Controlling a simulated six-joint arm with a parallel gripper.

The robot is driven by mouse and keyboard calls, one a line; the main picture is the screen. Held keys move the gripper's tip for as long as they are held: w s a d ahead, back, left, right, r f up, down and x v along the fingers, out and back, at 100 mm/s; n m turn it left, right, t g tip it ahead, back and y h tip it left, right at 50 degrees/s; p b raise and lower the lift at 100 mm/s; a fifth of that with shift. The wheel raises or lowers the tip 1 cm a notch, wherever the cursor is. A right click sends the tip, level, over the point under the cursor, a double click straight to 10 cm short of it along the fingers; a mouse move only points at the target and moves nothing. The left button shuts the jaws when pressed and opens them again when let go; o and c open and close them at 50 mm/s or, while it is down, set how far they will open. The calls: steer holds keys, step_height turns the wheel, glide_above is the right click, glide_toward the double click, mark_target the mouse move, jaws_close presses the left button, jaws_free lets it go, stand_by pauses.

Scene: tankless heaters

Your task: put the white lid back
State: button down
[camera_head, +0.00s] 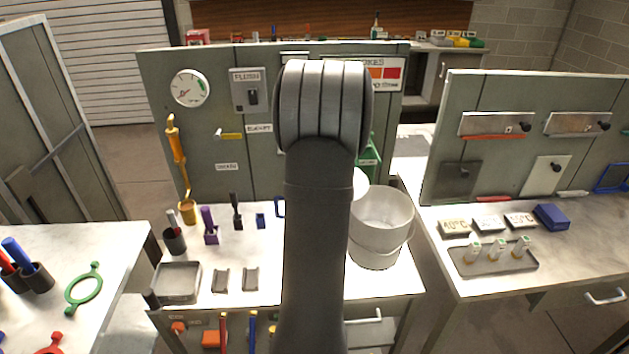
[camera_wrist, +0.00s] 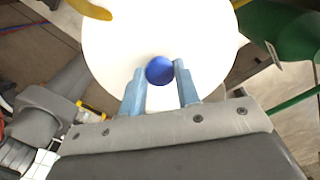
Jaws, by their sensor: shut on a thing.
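The white lid (camera_wrist: 115,45) is a round disc with a blue knob (camera_wrist: 160,70) at its middle, filling the upper middle of the wrist view. My gripper (camera_wrist: 160,78) is shut on the knob, one blue finger on each side. In the head view my arm hides the gripper and most of the lid; a white edge of the lid (camera_head: 361,183) shows just right of the arm. The open white bucket (camera_head: 380,250) stands on the middle counter, right of my arm. The lid's edge appears near the bucket's back left rim; its height above the rim cannot be told.
A grey panel with a gauge (camera_head: 190,88) and a switch (camera_head: 251,92) stands behind the counter. A green part (camera_head: 368,165) is close behind the bucket. A grey tray (camera_head: 176,282) and small holders stand left. A gap separates the right counter (camera_head: 560,270).

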steer(key=s+d+r+m, duration=0.1)
steer(key=s+d, duration=0.2)
steer(key=d, duration=0.3)
steer(key=s+d+r+m, duration=0.1)
steer(key=s+d+m, duration=0.1)
steer(key=d, duration=0.5)
step_height(320, 180, down, 6)
steer(key=shift+s, duration=0.25)
steer(key=shift+a, duration=0.1)
steer(key=c, duration=1)
jaws_free()
step_height(320, 180, up, 17)
steer(key=shift+r, duration=0.15)
